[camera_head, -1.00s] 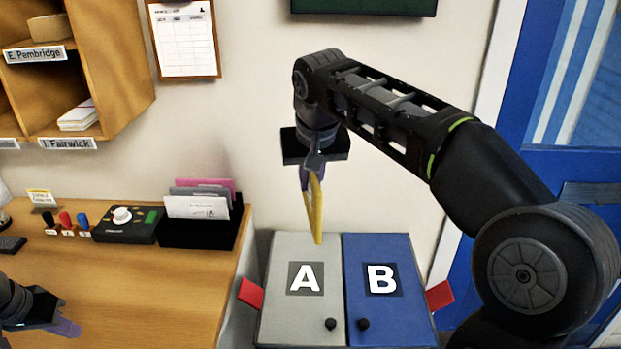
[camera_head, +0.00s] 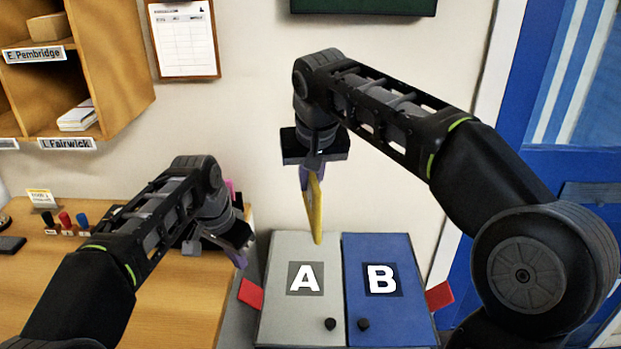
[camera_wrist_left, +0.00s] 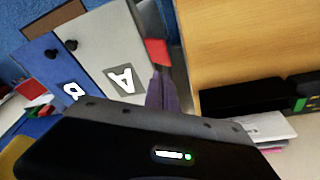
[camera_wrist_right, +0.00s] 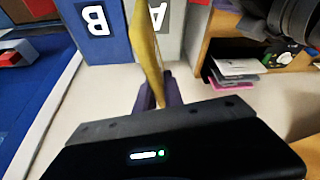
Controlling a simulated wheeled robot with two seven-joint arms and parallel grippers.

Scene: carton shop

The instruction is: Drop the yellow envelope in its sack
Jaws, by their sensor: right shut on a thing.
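The yellow envelope (camera_head: 315,208) hangs edge-on, pointing down, in my right gripper (camera_head: 312,170), above the back of the grey lid marked A (camera_head: 290,318). It also shows in the right wrist view (camera_wrist_right: 147,50), between the purple fingers. The blue lid marked B (camera_head: 391,320) sits beside lid A; both look closed, each with a black knob. Any sacks beneath are hidden. My left gripper (camera_head: 240,261) looks shut and empty, its fingertips close to the red tab (camera_head: 251,293) at the left side of A; I cannot tell if they touch. The tab also shows in the left wrist view (camera_wrist_left: 157,52).
A wooden desk (camera_head: 175,305) lies left, with stamps (camera_head: 66,220) on it. My left arm crosses over it and hides part of the desk organiser. Wooden pigeonholes (camera_head: 125,70) are upper left. Another red tab (camera_head: 439,296) is right of B. A blue door is at right.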

